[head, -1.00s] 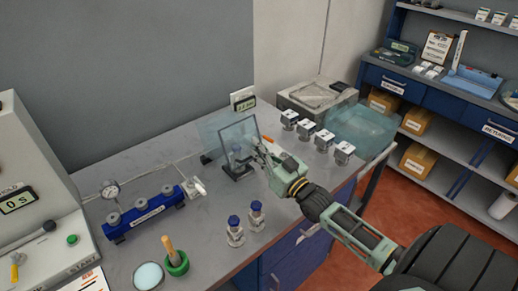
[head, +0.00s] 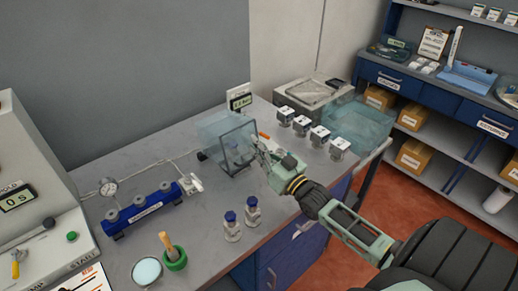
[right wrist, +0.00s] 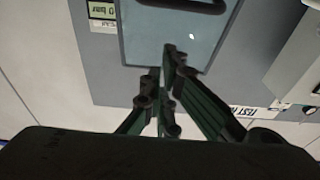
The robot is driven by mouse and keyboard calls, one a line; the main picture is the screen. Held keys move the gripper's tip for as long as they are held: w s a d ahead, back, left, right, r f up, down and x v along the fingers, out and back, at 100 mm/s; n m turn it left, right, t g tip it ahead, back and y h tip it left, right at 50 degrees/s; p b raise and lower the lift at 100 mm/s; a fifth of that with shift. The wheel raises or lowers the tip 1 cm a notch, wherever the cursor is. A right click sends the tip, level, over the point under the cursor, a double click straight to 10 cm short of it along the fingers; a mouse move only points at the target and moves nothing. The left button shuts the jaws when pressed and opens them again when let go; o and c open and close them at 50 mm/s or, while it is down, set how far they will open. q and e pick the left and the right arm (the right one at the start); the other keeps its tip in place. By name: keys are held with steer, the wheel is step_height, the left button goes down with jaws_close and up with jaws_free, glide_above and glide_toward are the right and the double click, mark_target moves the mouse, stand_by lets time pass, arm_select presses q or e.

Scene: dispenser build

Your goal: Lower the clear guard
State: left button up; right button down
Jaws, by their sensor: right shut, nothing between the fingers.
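The clear guard (head: 226,128) is a transparent box-like cover with a dark-edged front, near the back middle of the bench in the head view. Its blue-tinted pane (right wrist: 150,40) and a dark handle (right wrist: 186,4) show at the top of the right wrist view. My right gripper (head: 259,150) is at the right side of the guard's dark edge. In the right wrist view its fingertips (right wrist: 171,56) are together and empty, overlapping the pane; I cannot tell whether they touch it. My left gripper is not in view.
A blue manifold (head: 143,208) with a gauge lies left of the guard. Two blue-capped bottles (head: 241,217) stand in front. Several white-topped blocks (head: 311,129) stand to the right, beside a clear bin (head: 360,123). A display (head: 239,98) stands behind. A green mortar (head: 174,259) is at front left.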

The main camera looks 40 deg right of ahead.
steer(key=s+f+b, duration=0.2)
steer(key=s+b, duration=0.2)
steer(key=s, duration=0.4)
steer(key=g+b, duration=0.3)
steer(key=b, duration=0.2)
glide_toward(241, 134)
steer(key=w, duration=0.2)
steer(key=w+p, duration=0.2)
steer(key=w, duration=0.1)
steer(key=shift+w+a+f, duration=0.2)
steer(key=shift+w+f, duration=0.1)
steer(key=shift+s+f+p, duration=0.25)
steer(key=shift+f, duration=0.35)
steer(key=shift+s+f+p, duration=0.25)
steer(key=shift+s+f, duration=0.05)
steer(key=shift+f, duration=0.3)
steer(key=shift+s+d+f, duration=0.1)
steer(key=shift+s+f, duration=0.35)
steer(key=shift+f, duration=0.15)
steer(key=shift+w, duration=0.1)
